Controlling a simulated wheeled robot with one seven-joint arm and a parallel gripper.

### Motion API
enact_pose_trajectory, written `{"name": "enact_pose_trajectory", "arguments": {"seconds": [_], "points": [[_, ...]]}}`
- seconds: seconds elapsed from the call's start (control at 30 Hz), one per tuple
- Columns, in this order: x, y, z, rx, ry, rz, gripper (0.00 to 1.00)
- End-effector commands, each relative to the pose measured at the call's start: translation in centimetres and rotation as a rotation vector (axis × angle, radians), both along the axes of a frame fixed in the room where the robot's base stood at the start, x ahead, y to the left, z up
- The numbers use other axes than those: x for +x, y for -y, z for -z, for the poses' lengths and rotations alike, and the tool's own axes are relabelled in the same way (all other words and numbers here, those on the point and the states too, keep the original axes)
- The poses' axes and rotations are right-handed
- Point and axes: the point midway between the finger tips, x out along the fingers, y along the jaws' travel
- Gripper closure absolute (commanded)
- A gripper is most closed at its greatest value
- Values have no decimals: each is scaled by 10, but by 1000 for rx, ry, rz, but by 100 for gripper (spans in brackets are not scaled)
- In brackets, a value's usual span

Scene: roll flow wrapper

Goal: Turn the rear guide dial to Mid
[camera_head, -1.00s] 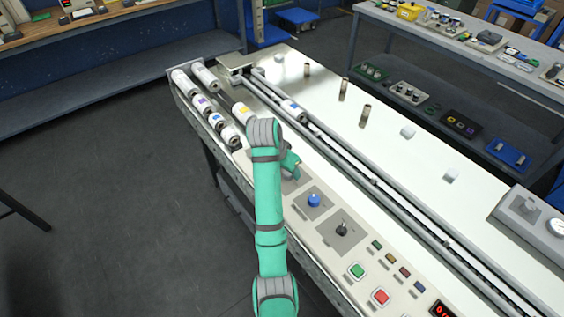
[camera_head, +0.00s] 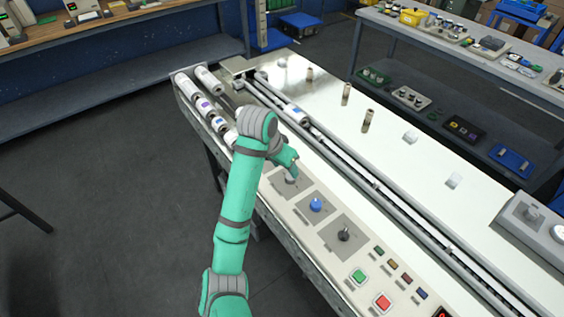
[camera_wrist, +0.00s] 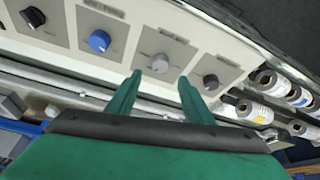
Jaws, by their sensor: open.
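A row of dials sits on the machine's pale front panel. In the wrist view they are a black dial (camera_wrist: 33,17), a blue dial (camera_wrist: 99,41), a grey dial (camera_wrist: 160,62) and another black dial (camera_wrist: 210,81). Their labels are too small to read, so I cannot tell by name which is the rear guide dial. My gripper (camera_wrist: 160,78) is open and empty, its fingertips on either side of the grey dial's line, apart from it. In the head view the blue dial (camera_head: 315,205) and a black dial (camera_head: 344,235) show clearly; my arm hides the far black one.
Green (camera_head: 360,276) and red (camera_head: 382,302) buttons lie at the near end of the panel.

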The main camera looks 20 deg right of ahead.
Motion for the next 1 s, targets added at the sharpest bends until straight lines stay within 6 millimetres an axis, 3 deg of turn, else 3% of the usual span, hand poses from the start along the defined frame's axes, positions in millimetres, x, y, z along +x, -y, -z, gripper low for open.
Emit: {"name": "enact_pose_trajectory", "arguments": {"seconds": [0.3,1.0], "points": [[-7,-10,-27,2,-1,1,53],[-8,-10,-29,1,-2,1,53]]}}
